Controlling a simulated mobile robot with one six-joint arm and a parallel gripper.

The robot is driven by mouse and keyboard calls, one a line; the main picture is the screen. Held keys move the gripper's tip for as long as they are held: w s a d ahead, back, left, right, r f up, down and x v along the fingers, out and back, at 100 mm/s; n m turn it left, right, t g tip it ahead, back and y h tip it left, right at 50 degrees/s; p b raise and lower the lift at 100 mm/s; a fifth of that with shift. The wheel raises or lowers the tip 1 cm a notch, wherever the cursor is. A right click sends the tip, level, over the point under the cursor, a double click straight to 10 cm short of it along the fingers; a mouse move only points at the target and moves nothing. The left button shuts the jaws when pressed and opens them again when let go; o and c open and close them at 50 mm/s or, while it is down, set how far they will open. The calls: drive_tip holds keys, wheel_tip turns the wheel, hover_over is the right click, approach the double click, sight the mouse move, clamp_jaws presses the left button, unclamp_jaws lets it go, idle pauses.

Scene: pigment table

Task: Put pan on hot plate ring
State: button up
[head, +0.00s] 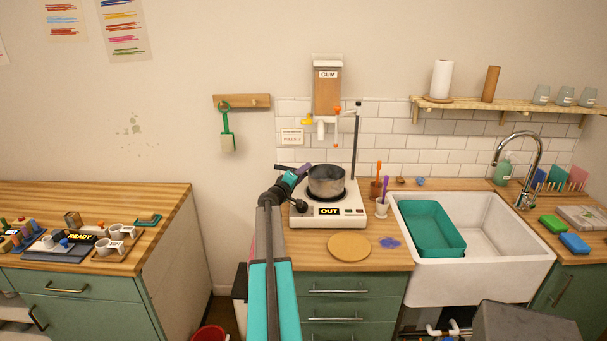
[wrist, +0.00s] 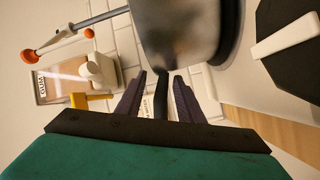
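The grey metal pan (head: 326,181) appears to sit on the dark ring (head: 318,201) of the white hot plate (head: 350,211), upright. Part of the ring shows around its base. The pan also fills the top of the wrist view (wrist: 180,30), with a dark edge beside its base. My gripper (head: 297,177) is just left of the pan in the head view. In the wrist view my gripper (wrist: 160,85) has its two dark fingers apart, one each side of the pan's dark handle (wrist: 161,98). Narrow gaps show between the handle and both fingers.
A gum dispenser (head: 327,95) hangs on the wall behind the hot plate, near a tall rod (head: 356,140). A round wooden board (head: 349,246) lies in front. The sink (head: 495,231) is farther right.

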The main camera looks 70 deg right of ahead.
drive_tip(key=shift+a, duration=0.1)
drive_tip(key=a+b, duration=0.1)
drive_tip(key=a, duration=0.2)
drive_tip(key=w+a+b, duration=0.1)
drive_tip(key=a, duration=0.2)
drive_tip(key=a+b, duration=0.1)
drive_tip(key=a, duration=0.3)
drive_tip(key=shift+w+f+b, duration=0.15)
drive_tip(key=shift+f+b, duration=0.05)
drive_tip(key=shift+b, duration=0.15)
drive_tip(key=shift+w+a+r, duration=0.1)
drive_tip(key=shift+w+a, duration=0.05)
drive_tip(key=shift+a, duration=0.7)
